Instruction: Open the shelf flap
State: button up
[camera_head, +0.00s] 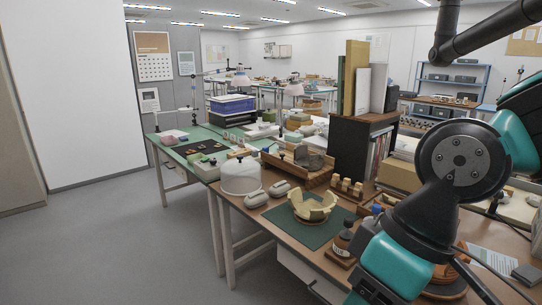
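A small dark shelf unit (352,150) stands on the right part of the workbench, with upright folders or books (378,152) inside its right-hand side. I cannot make out a flap on it; my arm and the bench goods cover part of that area. A blue open-frame shelf (462,76) with dark boxes stands against the back wall, and no flap can be told there either. My arm, black and teal, fills the right side of the picture close to the camera. My gripper's fingers do not show.
On the wooden bench (262,222) lie a green mat (305,232) with a partly assembled pale bowl (313,207), a brown bottle (343,236) and a white dome (240,177). A green-topped table (180,160) adjoins it. The grey floor (110,240) at left is clear.

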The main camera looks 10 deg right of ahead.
aim_at(301, 172)
jog(key=u, duration=0.7)
jog(key=i, duration=0.9)
jog(key=u, duration=0.8)
jog(key=i, duration=1)
jog(key=z, duration=0.55)
jog(key=i, duration=0.9)
jog(key=z, duration=0.95)
jog(key=i, duration=0.35)
jog(key=z, duration=0.3)
